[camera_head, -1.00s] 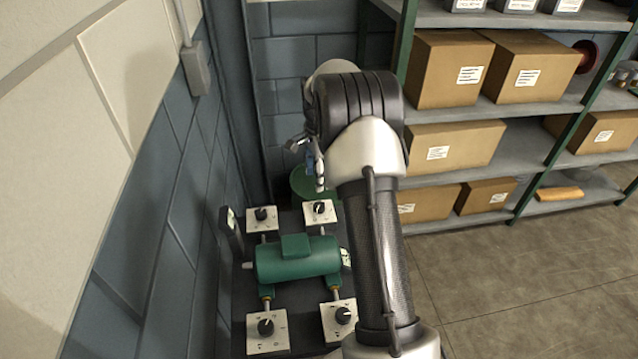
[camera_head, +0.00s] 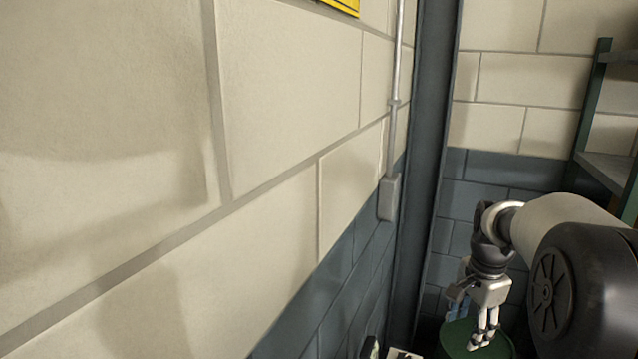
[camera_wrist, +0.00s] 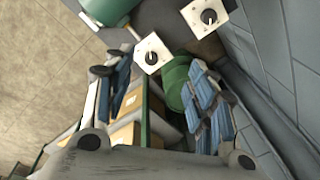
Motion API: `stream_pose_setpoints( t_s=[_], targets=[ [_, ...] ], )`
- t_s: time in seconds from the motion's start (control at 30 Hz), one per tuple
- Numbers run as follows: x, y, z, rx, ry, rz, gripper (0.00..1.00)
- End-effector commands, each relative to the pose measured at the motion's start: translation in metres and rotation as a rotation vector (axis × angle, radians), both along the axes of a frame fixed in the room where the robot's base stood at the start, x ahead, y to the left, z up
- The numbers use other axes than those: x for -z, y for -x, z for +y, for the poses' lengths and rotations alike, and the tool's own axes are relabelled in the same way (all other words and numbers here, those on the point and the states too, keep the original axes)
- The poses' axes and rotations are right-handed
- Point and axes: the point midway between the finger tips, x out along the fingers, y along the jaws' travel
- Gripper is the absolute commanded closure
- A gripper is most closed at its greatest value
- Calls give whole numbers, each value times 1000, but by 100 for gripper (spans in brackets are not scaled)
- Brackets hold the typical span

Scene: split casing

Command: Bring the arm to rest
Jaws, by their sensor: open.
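My gripper (camera_head: 483,341) hangs at the lower right of the head view, fingers pointing down in front of a green round drum. In the wrist view my gripper (camera_wrist: 157,72) has its two blue-padded fingers spread wide, with nothing held between them. My arm reaches in from the right edge of the head view. The wrist view shows part of the green casing (camera_wrist: 108,10) at the top, apart from the fingers. Two white plates with black knobs, one nearer (camera_wrist: 152,53) and one farther (camera_wrist: 207,15), lie beyond the fingertips.
A block wall (camera_head: 290,110) fills the left of the head view, with a conduit box (camera_head: 389,198) on it. The green drum (camera_head: 450,338) stands in the corner below my gripper. A shelf rack (camera_head: 605,170) is at the right. Cartons (camera_wrist: 125,133) show between the fingers.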

Motion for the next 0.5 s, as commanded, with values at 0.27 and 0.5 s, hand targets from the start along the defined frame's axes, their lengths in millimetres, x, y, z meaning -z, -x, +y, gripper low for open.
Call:
stream_pose_setpoints(
  t_s=[0.27, 0.5],
  targets=[
    [-72, 87, 86, -458, 83, -91, 49],
    [-86, 178, 140, -845, 174, -163, 49]
  ],
)
